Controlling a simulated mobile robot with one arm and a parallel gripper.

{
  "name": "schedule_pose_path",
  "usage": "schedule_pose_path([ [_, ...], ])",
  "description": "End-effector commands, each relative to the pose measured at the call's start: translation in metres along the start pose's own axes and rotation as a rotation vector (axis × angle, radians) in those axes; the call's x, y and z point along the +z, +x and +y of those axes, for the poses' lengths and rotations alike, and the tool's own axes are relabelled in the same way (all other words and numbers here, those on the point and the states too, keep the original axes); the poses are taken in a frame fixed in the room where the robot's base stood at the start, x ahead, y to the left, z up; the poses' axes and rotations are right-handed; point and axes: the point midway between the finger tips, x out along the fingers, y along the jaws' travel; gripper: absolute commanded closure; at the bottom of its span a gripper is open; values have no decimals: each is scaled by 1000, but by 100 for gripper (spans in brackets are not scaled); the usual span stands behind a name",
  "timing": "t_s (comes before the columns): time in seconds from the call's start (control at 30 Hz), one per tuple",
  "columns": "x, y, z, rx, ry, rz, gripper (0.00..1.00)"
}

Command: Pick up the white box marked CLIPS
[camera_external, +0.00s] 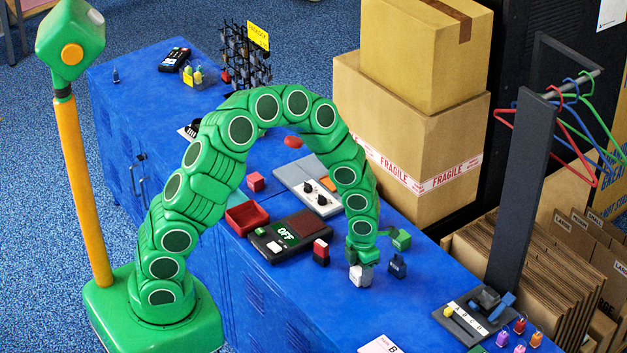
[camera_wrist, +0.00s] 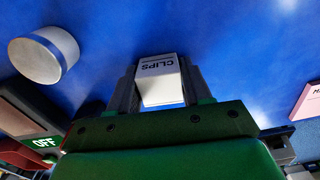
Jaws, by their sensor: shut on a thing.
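The white box marked CLIPS (camera_wrist: 159,82) sits between the two dark fingers of my gripper (camera_wrist: 158,90) in the wrist view, its lettering upside down. My gripper is shut on it, one finger on each side. In the external view the white box (camera_external: 360,275) shows small below my green gripper (camera_external: 361,262), at the end of my arched arm over the blue cabinet top. Whether the box touches the surface or hangs just above it I cannot tell. The upper part of the box is partly hidden by the gripper in the external view.
A dark blue item (camera_external: 397,266) stands close right of the box, and a red-and-black block (camera_external: 321,252) to its left. A black device reading OFF (camera_external: 287,234) lies further left. Stacked cartons (camera_external: 412,140) rise behind. The blue top (camera_external: 340,310) in front is clear.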

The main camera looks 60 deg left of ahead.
Motion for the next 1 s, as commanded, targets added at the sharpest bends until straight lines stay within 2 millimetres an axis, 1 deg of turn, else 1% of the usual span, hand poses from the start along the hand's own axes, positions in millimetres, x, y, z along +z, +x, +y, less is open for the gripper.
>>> schedule_pose_path([
  [0.13, 0, -2, 0, 0, 0, -1, 82],
  [0.23, 1, -8, 0, -1, 0, -2, 82],
  [0.47, 1, -33, -1, -2, 0, -4, 82],
  [1.0, -52, -93, 4, 0, 0, -1, 82],
])
